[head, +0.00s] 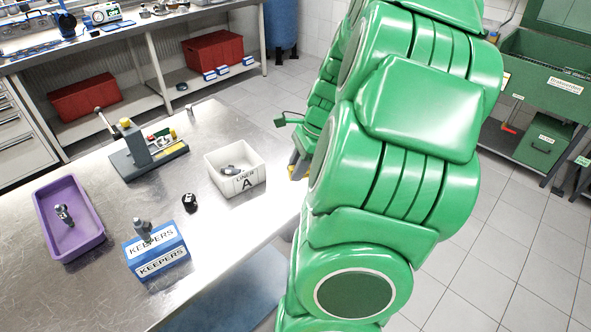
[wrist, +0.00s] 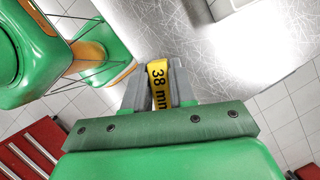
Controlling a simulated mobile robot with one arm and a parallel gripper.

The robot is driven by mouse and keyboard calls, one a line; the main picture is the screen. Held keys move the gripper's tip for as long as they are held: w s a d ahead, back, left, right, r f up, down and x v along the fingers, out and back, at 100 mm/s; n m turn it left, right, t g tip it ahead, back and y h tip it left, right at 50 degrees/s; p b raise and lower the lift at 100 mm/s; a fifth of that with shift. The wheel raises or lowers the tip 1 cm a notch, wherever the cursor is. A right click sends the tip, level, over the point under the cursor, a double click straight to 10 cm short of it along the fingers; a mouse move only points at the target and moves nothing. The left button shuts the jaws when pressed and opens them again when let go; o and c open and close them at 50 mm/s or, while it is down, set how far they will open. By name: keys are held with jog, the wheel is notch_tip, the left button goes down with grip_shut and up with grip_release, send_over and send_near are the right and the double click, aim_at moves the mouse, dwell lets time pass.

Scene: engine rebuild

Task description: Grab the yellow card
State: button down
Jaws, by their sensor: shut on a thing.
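The yellow card (wrist: 158,88), marked "38 mm", is upright between the two grey fingers of my gripper (wrist: 160,72) in the wrist view. My gripper is shut on it at the edge of the metal table. The lower part of the card is hidden by the gripper body. In the head view my green arm covers most of the gripper, and only a small yellow and grey patch shows beside the table's right edge.
On the metal table (head: 215,240) stand a white bin marked "LINER A" (head: 240,185), a blue KEEPERS box (head: 160,262), a purple tray (head: 85,235), a small black part (head: 189,203) and a grey fixture (head: 145,155). Tiled floor lies right of the table.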

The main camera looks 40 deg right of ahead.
jog(key=s+a+r, duration=0.4)
jog(key=s+a, duration=0.1)
jog(key=s, duration=0.2)
jog(key=shift+s+a+r, duration=0.25)
jog(key=shift+a, duration=0.05)
